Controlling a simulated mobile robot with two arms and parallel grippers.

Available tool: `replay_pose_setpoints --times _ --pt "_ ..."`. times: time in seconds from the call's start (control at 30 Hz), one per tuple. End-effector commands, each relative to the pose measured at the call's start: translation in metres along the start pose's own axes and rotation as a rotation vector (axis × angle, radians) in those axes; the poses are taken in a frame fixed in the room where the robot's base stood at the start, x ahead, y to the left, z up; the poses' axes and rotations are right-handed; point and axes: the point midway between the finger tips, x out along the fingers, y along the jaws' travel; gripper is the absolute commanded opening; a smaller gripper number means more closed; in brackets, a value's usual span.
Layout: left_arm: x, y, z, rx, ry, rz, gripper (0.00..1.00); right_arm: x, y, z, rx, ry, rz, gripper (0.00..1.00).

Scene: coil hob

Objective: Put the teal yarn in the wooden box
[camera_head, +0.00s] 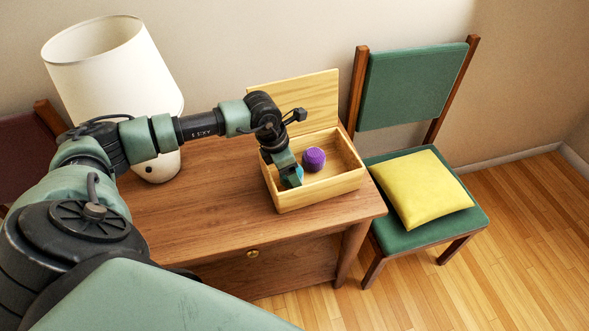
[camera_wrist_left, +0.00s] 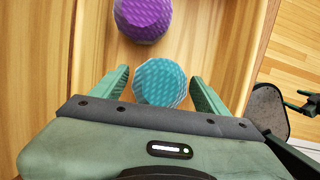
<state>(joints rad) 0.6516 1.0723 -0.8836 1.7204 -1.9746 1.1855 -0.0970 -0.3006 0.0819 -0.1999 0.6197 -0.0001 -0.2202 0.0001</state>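The teal yarn (camera_head: 299,173) is a ball inside the open wooden box (camera_head: 325,192), at its left end and partly hidden by my gripper in the head view. In the left wrist view the teal yarn (camera_wrist_left: 160,84) lies between the fingers of my left gripper (camera_wrist_left: 159,75), with a gap on each side. My left gripper (camera_head: 293,178) points down into the box and is open. The box (camera_wrist_left: 238,50) also shows around the yarn in the wrist view. My right gripper is not identifiable in either view.
A purple yarn ball (camera_head: 314,159) sits in the box, right of the teal one. The box lid (camera_head: 300,100) stands open at the back. The wooden table (camera_head: 210,215) also bears a white lamp (camera_head: 115,75). A green chair (camera_head: 425,215) with a yellow cushion (camera_head: 420,190) stands right.

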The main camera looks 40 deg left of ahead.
Motion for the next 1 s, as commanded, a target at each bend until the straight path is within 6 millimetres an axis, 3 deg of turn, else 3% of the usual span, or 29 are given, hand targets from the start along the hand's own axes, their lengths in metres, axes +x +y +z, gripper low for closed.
replay_pose_setpoints --times 0.3,0.47,0.8,1.0 --pt "-0.001 0.000 0.000 0.000 0.000 0.000 0.80 -0.001 0.000 0.000 0.000 0.000 0.000 0.80" --pt "-0.012 0.001 0.001 0.000 -0.002 0.001 0.80 -0.002 0.000 0.000 0.000 0.000 0.000 0.80" --pt "-0.082 0.001 0.001 0.001 -0.001 0.004 0.80 0.007 0.000 0.000 0.000 0.001 0.000 0.80" --pt "-0.113 0.000 0.002 0.000 -0.001 0.002 0.80 0.010 -0.001 0.000 0.000 0.001 -0.001 0.80"
